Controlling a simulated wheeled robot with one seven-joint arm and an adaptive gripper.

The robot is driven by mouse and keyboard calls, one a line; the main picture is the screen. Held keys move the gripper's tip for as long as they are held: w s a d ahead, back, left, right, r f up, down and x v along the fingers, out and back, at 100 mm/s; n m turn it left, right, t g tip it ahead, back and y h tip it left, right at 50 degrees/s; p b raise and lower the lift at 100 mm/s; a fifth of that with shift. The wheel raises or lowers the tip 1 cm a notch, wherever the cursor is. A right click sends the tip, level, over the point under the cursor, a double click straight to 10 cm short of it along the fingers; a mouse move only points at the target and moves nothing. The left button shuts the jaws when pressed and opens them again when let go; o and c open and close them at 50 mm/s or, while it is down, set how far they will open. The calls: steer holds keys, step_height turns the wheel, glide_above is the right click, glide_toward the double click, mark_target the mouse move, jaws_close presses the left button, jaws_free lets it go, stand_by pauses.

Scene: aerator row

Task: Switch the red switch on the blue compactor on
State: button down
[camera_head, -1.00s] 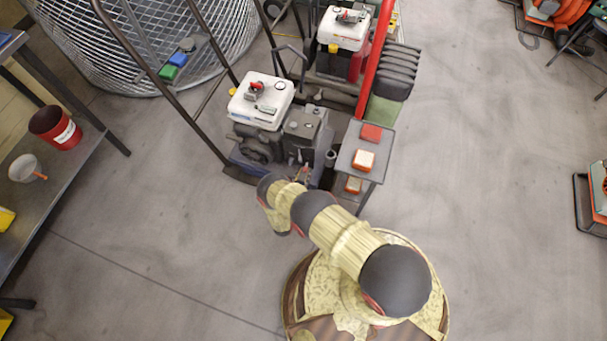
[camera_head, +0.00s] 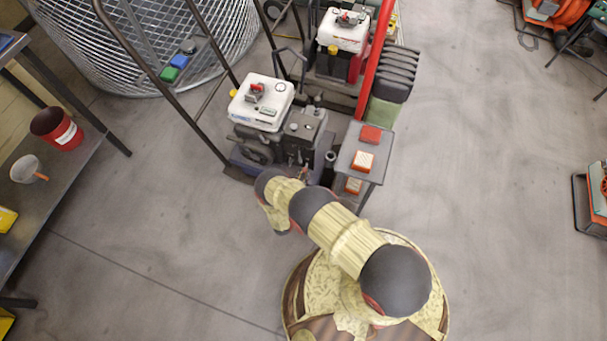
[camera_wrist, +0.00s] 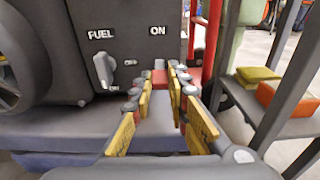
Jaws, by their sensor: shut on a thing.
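The blue compactor (camera_head: 240,163) stands in front of my arm, with a white tank (camera_head: 262,100) on top and a dark engine. In the wrist view its dark panel (camera_wrist: 135,60) reads FUEL and ON, with a grey fuel lever (camera_wrist: 104,68) at the left. The red switch (camera_wrist: 160,76) is low on the panel, below the ON label, between my fingertips and partly hidden by them. My gripper (camera_wrist: 158,85), with yellow finger pads, is shut on the switch. Which way the switch is set is hard to see. In the head view my arm mostly hides the gripper.
A small grey stand (camera_head: 372,140) with orange-red boxes (camera_head: 362,161) is close at the right of the compactor. Another machine (camera_head: 342,30) stands behind. A bench (camera_head: 70,170) with a red bucket (camera_head: 57,130) is at the left.

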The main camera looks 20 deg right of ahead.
mark_target(306, 167)
step_height(306, 167, up, 3)
steer(key=g+y+p, duration=0.2)
steer(key=g+p, duration=0.1)
steer(key=p, duration=0.1)
steer(key=shift+f, duration=0.15)
steer(key=shift+w+d+r+g+y+p, duration=0.15)
steer(key=shift+r+g+y+p, duration=0.3)
steer(key=shift+g+y+p, duration=0.5)
steer(key=shift+w+d+r+g+y+p, duration=0.1)
steer(key=shift+r+g+y+p, duration=0.1)
steer(key=shift+g+y+p, duration=0.3)
steer(key=shift+w+d+r+g+y+p, duration=0.15)
steer(key=shift+g+p, duration=0.2)
steer(key=shift+g, duration=0.3)
steer(key=shift+a, duration=0.1)
steer(key=c, duration=1.8)
jaws_free()
steer(key=shift+o, duration=0.4)
steer(key=shift+r, duration=0.1)
steer(key=v, duration=1.1)
steer(key=shift+s+a+r, duration=0.2)
steer(key=shift+s+r, duration=0.05)
steer(key=shift+r, duration=0.05)
